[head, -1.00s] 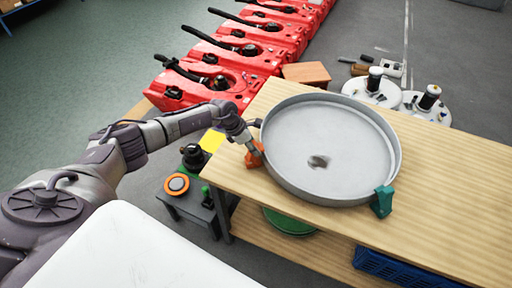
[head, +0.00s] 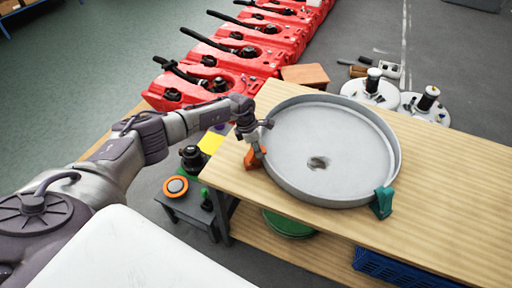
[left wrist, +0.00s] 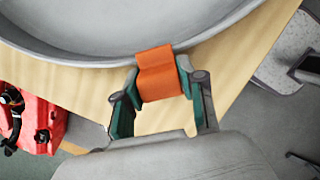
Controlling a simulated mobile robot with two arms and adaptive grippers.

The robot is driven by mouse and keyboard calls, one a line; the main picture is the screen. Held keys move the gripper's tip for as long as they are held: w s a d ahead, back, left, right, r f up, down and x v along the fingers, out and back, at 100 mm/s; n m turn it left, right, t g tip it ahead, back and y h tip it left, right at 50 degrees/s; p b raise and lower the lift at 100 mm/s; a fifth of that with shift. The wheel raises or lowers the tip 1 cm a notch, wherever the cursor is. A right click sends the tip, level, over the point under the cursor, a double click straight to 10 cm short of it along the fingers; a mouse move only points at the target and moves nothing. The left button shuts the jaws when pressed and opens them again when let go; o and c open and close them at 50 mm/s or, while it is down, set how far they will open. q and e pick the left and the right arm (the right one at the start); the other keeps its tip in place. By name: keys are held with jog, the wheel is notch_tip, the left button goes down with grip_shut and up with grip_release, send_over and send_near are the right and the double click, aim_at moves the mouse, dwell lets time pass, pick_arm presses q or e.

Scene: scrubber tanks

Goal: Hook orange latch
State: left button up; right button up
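The orange latch (head: 252,160) is at the left rim of a large round grey pan (head: 330,150) on the wooden table. My left gripper (head: 257,140) reaches it from above and the left. In the left wrist view the orange latch (left wrist: 158,74) stands against the outside of the pan's rim (left wrist: 75,58). The green-padded fingertips of my left gripper (left wrist: 158,78) lie close against both its sides, and it looks held between them. Whether the latch is hooked on the rim cannot be told. My right gripper is not in view.
A teal latch (head: 382,203) sits at the pan's right rim. The wooden table (head: 455,190) is bare to the right. Several red tanks (head: 215,80) stand behind. A small dark table (head: 190,208) with an orange-ringed disc is left of the wooden table.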

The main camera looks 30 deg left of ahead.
aim_at(249, 155)
pick_arm(q)
jog(key=o, duration=0.4)
jog(key=shift+w+d+f, duration=0.1)
jog(key=v, duration=1.2)
